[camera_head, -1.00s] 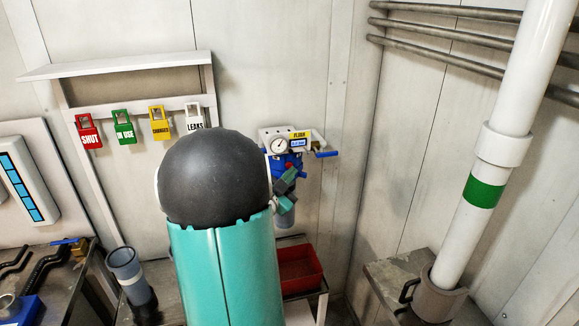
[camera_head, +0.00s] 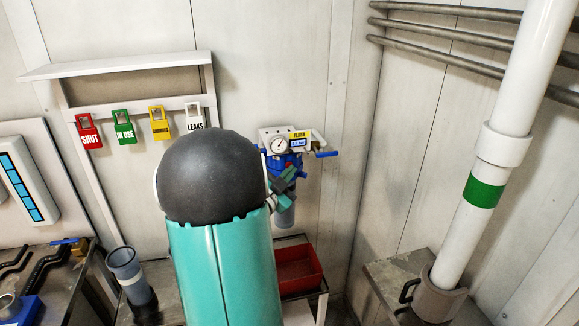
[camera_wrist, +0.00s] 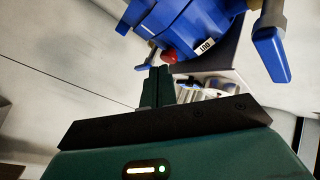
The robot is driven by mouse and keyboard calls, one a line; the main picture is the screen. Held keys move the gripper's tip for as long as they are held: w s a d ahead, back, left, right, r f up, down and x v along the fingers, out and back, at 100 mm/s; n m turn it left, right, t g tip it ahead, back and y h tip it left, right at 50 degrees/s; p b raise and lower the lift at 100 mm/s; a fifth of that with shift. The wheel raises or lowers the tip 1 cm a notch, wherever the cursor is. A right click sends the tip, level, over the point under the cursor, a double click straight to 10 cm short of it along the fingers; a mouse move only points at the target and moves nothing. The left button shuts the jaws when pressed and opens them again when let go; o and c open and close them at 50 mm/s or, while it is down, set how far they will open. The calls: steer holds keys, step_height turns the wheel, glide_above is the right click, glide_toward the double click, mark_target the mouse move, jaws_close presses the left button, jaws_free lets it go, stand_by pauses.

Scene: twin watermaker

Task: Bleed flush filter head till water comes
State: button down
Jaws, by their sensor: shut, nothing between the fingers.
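The flush filter head (camera_head: 290,161) is a blue unit on the back wall with a round gauge (camera_head: 279,146), a yellow and blue FLUSH label (camera_head: 299,138) and a grey bowl (camera_head: 285,216) below. A blue lever (camera_head: 327,154) sticks out to its right. In the wrist view the blue head (camera_wrist: 185,22) fills the top, with a small red button (camera_wrist: 169,56) on its underside and a blue handle (camera_wrist: 271,55) at right. My gripper (camera_wrist: 160,72) is shut and empty, its tips just below the red button; I cannot tell whether they touch. My arm partly covers the head in the body view.
A red tray (camera_head: 300,268) sits on a stand below the filter. Red, green, yellow and white tags (camera_head: 158,123) hang on the wall at left. A grey cup (camera_head: 128,272) stands at lower left. A white pipe with a green band (camera_head: 483,191) rises at right.

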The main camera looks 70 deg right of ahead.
steer(key=shift+w+d, duration=0.2)
steer(key=shift+d, duration=0.2)
stand_by(0.8)
stand_by(1.0)
steer(key=shift+s+a, duration=0.45)
steer(key=shift+a, duration=0.3)
steer(key=a, duration=0.1)
steer(key=s+a, duration=0.1)
steer(key=a, duration=0.1)
steer(key=s+a, duration=0.1)
steer(key=shift+s+a, duration=0.15)
steer(key=shift+s, duration=0.1)
stand_by(0.6)
